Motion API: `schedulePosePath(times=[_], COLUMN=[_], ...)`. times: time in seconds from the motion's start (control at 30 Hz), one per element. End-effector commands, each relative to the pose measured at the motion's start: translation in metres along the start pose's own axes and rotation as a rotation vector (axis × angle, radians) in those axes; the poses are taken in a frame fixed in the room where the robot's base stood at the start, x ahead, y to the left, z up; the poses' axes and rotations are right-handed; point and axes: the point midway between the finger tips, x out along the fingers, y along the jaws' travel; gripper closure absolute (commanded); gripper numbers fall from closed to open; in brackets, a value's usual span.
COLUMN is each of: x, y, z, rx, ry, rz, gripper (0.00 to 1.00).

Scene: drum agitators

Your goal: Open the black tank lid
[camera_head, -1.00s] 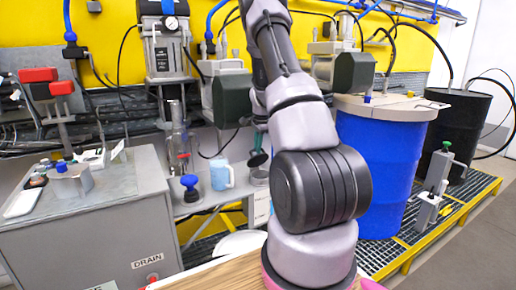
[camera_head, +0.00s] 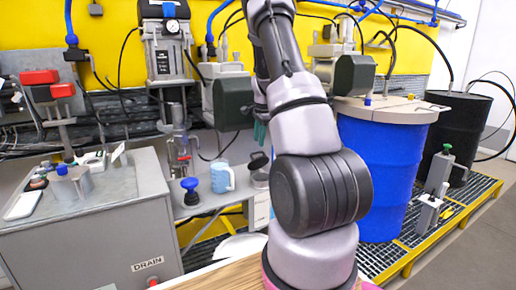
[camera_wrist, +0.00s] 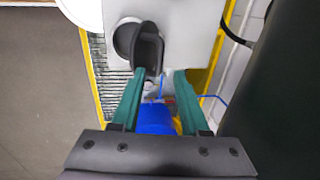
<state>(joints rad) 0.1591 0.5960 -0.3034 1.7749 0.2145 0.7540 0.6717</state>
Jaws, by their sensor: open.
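The black lid (camera_head: 258,160) stands tilted up at the rim of a small round grey tank (camera_head: 260,179) in the head view, right of the light blue mug. In the wrist view, the lid (camera_wrist: 150,46) rises beside the tank's round opening (camera_wrist: 125,38). My gripper (camera_wrist: 160,74) is open, its two green fingers apart. The left fingertip is close to the lid's lower end; I cannot tell whether they touch. In the head view, my gripper (camera_head: 260,132) is just above the lid, partly hidden by my arm.
A light blue mug (camera_head: 222,178) and a blue-topped knob (camera_head: 190,190) stand left of the tank. A dark green motor housing (camera_head: 232,102) hangs close above. A large blue drum (camera_head: 385,180) stands to the right. A blue object (camera_wrist: 155,118) shows between my fingers.

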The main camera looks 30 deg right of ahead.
Motion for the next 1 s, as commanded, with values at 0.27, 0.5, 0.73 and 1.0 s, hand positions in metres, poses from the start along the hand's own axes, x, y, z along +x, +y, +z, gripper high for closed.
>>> schedulePosePath(times=[0.27, 0.5, 0.73, 1.0], x=[-0.042, -0.049, -0.048, -0.049], y=[0.0, 0.0, 0.003, 0.035], z=[0.0, 0.001, 0.003, 0.013], rx=[-0.001, 0.0, -0.001, 0.007], ry=[0.0, -0.001, -0.006, -0.013], rz=[0.0, 0.001, -0.01, -0.153], gripper=[0.55, 0.55, 0.97, 1.0])
